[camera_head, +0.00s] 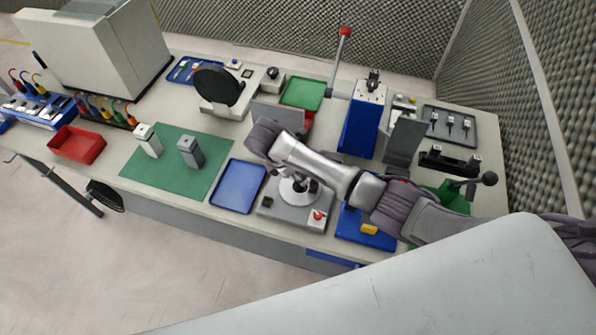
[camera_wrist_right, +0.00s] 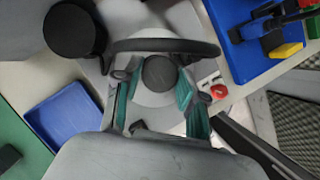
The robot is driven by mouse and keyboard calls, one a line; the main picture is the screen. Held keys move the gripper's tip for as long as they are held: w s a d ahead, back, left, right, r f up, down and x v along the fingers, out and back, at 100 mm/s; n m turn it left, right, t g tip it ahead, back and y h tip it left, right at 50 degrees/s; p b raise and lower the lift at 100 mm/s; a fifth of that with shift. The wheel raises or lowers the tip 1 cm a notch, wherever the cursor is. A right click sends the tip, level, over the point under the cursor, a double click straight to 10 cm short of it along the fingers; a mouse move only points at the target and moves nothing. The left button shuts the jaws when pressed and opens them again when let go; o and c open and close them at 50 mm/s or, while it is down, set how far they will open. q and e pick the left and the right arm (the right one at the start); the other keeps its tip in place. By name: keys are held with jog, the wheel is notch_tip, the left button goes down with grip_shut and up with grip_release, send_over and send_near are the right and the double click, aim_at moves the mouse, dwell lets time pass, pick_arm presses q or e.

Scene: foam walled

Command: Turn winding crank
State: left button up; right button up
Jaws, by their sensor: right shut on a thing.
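A grey-based device (camera_head: 285,213) with a pale round body and a red knob (camera_head: 318,215) stands at the front of the bench. In the right wrist view its dark round hub (camera_wrist_right: 160,73) shows under a curved dark bar (camera_wrist_right: 165,46); a black cylindrical knob (camera_wrist_right: 75,30) is at upper left. I cannot tell for sure which part is the crank handle. My right gripper (camera_wrist_right: 158,98) reaches over the device, its teal fingers either side of the hub and shut on a part of it. My arm partly covers the device in the head view. My left gripper is not in view.
A blue tray (camera_head: 238,186) and a green mat (camera_head: 170,178) with two grey blocks lie left of the device. A blue tray with a yellow piece (camera_head: 369,229) is close on its right. A blue box (camera_head: 362,125) with a red-topped lever (camera_head: 344,32) stands behind.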

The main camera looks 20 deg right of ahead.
jog(key=shift+s+d+f+n+t+y, duration=0.15)
jog(key=shift+n+t+y, duration=0.3)
jog(key=shift+n, duration=1.1)
jog(key=shift+s+a+r+n+t+y, duration=0.1)
jog(key=shift+n+t+y, duration=0.15)
jog(key=shift+n+t, duration=0.85)
jog(key=shift+s+d+n+y, duration=0.1)
jog(key=shift+n+y, duration=0.25)
jog(key=shift+n, duration=1)
jog(key=shift+d+n+y, duration=0.1)
jog(key=shift+n+y, duration=0.25)
jog(key=shift+n, duration=0.95)
jog(key=shift+n, duration=0.6)
jog(key=o, duration=1.1)
jog(key=shift+a+r, duration=0.1)
jog(key=shift+r, duration=0.4)
jog(key=v, duration=1.1)
jog(key=shift+s, duration=0.2)
